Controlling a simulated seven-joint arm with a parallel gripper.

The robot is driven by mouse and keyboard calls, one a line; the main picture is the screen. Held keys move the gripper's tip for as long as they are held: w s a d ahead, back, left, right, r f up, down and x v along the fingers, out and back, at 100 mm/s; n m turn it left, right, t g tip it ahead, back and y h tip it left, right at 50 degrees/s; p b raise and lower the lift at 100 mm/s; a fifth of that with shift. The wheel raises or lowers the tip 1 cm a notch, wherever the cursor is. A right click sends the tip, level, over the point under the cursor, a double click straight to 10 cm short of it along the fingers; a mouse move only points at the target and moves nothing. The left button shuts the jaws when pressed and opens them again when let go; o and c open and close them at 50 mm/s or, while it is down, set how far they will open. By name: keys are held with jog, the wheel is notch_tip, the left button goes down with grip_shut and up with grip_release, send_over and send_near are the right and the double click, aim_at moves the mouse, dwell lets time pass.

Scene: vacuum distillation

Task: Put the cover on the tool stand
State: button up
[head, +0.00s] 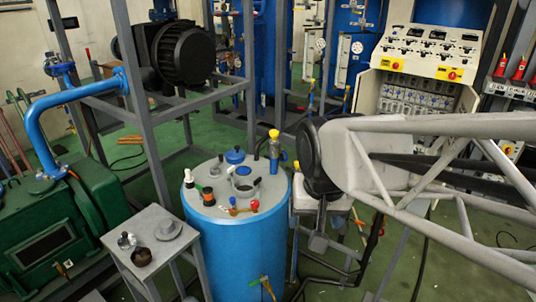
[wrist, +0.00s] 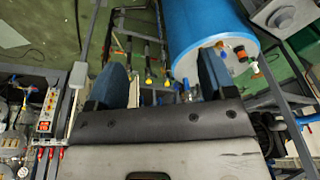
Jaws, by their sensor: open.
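The tool stand is the small grey square-topped stand (head: 148,222) left of the blue tank. It carries a grey round piece with a raised middle (head: 168,230), a dark brown round piece (head: 142,257) and a small fitting (head: 126,240). I cannot tell which piece is the cover. An open metal piece with a dark handle (head: 244,186) sits on the tank top. The stand also shows at the upper right of the wrist view (wrist: 263,15). My gripper (wrist: 163,60) is open and empty, with its fingers apart. In the head view it is right of the tank, largely hidden by my arm.
The blue tank (head: 235,255) stands close by, its top crowded with a blue cap (head: 235,156), dark bottles and valves. Green machinery (head: 55,235) is at left, a grey frame (head: 146,137) behind. A control panel (head: 425,65) is at back right. Pipes run below my gripper.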

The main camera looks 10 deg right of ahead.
jog(key=s, duration=0.1)
jog(key=s+d+n, duration=0.1)
jog(key=s, duration=0.1)
jog(key=s+d+f+n, duration=0.1)
jog(key=s, duration=0.1)
jog(key=shift+s+f, duration=0.1)
jog(key=shift+s, duration=0.1)
